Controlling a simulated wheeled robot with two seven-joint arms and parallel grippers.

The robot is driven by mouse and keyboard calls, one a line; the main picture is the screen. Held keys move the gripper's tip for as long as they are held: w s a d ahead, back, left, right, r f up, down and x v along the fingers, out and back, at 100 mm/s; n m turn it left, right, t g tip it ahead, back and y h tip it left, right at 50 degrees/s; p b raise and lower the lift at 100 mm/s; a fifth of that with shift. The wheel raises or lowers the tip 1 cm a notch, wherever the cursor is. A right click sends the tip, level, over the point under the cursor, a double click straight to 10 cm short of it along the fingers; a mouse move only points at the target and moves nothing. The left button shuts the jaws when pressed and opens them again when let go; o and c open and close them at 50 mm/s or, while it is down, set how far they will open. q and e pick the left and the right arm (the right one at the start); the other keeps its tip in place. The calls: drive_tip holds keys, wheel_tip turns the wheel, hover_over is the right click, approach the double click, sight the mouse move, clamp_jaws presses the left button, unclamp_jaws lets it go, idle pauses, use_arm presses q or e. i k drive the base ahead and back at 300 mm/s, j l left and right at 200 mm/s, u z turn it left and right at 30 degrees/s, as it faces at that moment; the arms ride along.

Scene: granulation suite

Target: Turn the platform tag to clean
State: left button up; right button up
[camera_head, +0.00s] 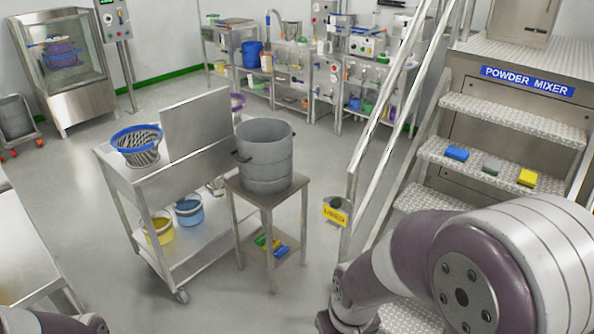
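The platform tag (335,213) is a small yellow plate low on the stair railing, left of the steps. Its lettering appears to read "USED", and a dark, rounded piece shows at its top. My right arm crosses the lower right of the view, to the right of the tag and apart from it in the picture. A bit of my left arm shows at the bottom left corner. Neither gripper is in view.
Metal steps (515,115) marked "POWDER MIXER" hold blue, grey and yellow blocks. A sloping handrail (385,120) runs above the tag. A small table (238,187) with a grey drum (265,157) and a trolley (118,178) stand left. Floor between the table and stairs is clear.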

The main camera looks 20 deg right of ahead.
sight(332, 210)
drive_tip(key=i+z, duration=0.1)
drive_tip(key=i, duration=0.45)
drive_tip(key=i+j+z, duration=0.1)
drive_tip(key=i, duration=0.45)
drive_tip(key=i+j+z, duration=0.1)
drive_tip(key=i, duration=0.4)
drive_tip(key=i+j+z, duration=0.15)
drive_tip(key=z, duration=0.3)
drive_tip(key=i+j+z, duration=0.15)
drive_tip(key=z, duration=0.35)
drive_tip(key=i+j+z, duration=0.1)
drive_tip(key=j+z, duration=0.2)
drive_tip(key=z, duration=0.15)
drive_tip(key=j+z, duration=0.25)
drive_tip(key=z, duration=0.25)
drive_tip(key=j+z, duration=0.3)
drive_tip(key=z, duration=0.15)
drive_tip(key=j+z, duration=0.25)
drive_tip(key=z, duration=0.25)
drive_tip(key=k+j+z, duration=0.1)
drive_tip(key=j+z, duration=0.15)
drive_tip(key=z, duration=0.2)
